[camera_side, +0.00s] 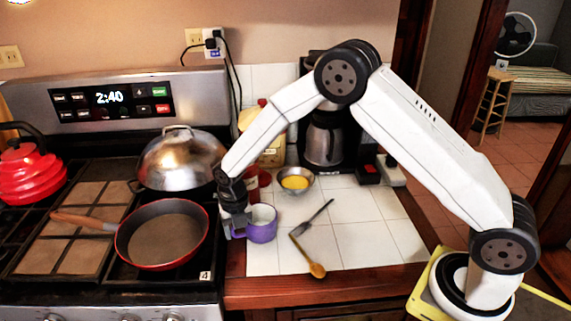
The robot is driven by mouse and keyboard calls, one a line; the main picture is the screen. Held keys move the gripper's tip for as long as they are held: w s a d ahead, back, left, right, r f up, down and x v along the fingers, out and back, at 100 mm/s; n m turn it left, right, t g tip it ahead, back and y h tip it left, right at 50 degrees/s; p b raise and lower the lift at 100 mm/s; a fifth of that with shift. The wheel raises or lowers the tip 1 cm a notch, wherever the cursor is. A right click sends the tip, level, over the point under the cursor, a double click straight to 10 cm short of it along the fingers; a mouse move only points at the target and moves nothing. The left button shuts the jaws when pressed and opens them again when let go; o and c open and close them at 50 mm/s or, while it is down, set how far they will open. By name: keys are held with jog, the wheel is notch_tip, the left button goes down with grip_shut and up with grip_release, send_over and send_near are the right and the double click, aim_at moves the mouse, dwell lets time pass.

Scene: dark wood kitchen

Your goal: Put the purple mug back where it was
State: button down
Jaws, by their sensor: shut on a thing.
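The purple mug (263,230) is upright at the left side of the white tiled counter (365,240), close to the stove's edge. Its inside looks pale. My gripper (237,228) points down at the mug's left side and is shut on it there. The fingertips are dark and small, so the exact grip on the rim or handle is hard to make out. I cannot tell whether the mug's base touches the tiles.
A red pan (163,235) sits on the stove just left of my gripper. A domed lid (180,160) is behind it. A coffee maker (325,138) stands behind.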

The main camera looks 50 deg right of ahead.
jog(key=shift+f, duration=0.15)
jog(key=shift+c, duration=1.4)
grip_release()
jog(key=shift+r, duration=0.2)
notch_tip(320, 180, up, 12)
jog(key=shift+a+f, duration=0.1)
